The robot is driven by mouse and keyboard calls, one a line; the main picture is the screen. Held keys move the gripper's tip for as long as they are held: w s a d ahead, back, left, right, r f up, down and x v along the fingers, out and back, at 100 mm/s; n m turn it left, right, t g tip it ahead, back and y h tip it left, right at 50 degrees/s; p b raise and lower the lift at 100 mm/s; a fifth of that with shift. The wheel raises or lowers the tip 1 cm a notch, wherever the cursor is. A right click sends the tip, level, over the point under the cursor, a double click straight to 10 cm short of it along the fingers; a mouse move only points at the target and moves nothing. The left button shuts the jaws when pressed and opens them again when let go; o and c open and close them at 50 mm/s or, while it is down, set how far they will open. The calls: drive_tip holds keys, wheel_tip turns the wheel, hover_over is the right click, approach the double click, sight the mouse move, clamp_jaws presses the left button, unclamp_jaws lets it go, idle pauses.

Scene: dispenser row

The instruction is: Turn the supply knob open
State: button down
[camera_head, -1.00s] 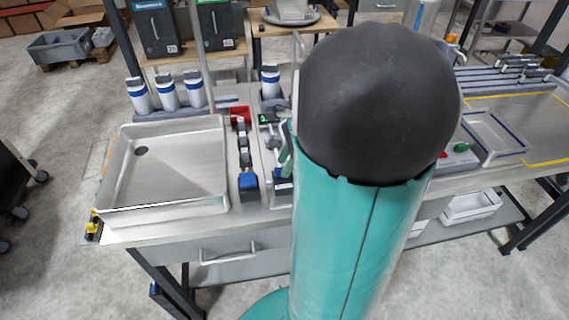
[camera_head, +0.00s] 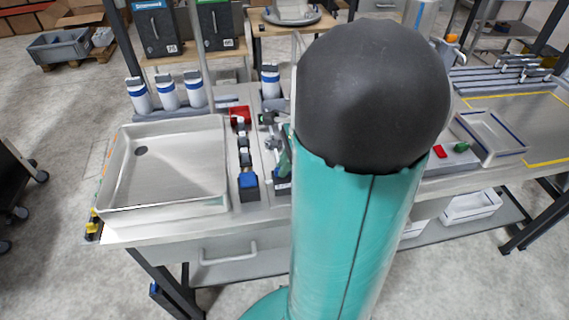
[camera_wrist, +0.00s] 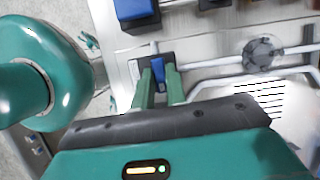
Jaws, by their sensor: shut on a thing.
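A small blue knob (camera_wrist: 157,66) stands on a grey-and-black base in the wrist view, and I take it to be the supply knob. My gripper (camera_wrist: 160,80) has its two green fingers on either side of it, shut on it. The lower part of the knob is hidden by the fingers. In the camera_head view, a green part of my gripper (camera_head: 285,160) shows just left of my arm, over the bench. My arm hides most of the gripper and the knob there. I cannot tell how far the knob is turned.
A dark round fitting (camera_wrist: 262,52) sits on a pale pipe right of the knob. A larger blue block (camera_wrist: 135,12) is above it in the wrist view. A steel sink (camera_head: 215,205) is on the bench's left. A red button (camera_head: 440,151) and green button (camera_head: 461,147) are right of my arm.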

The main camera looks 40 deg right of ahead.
drive_tip(key=n, duration=0.2)
drive_tip(key=n+g, duration=0.1)
drive_tip(key=n, duration=0.1)
drive_tip(key=shift+w+d+g, duration=0.1)
drive_tip(key=shift+g, duration=0.2)
drive_tip(key=n, duration=0.2)
drive_tip(key=n+g, duration=0.1)
drive_tip(key=n, duration=0.1)
drive_tip(key=shift+w+g+y, duration=0.1)
drive_tip(key=shift+g+y, duration=0.2)
drive_tip(key=n+g, duration=0.1)
drive_tip(key=n, duration=0.4)
drive_tip(key=shift+w+g+h, duration=0.15)
drive_tip(key=shift+g+h, duration=0.25)
drive_tip(key=shift+n+g+h, duration=0.6)
drive_tip(key=shift+n, duration=1.7)
drive_tip(key=shift+w, duration=0.1)
drive_tip(key=c, duration=1.4)
unclamp_jaws()
drive_tip(key=shift+c, duration=0.2)
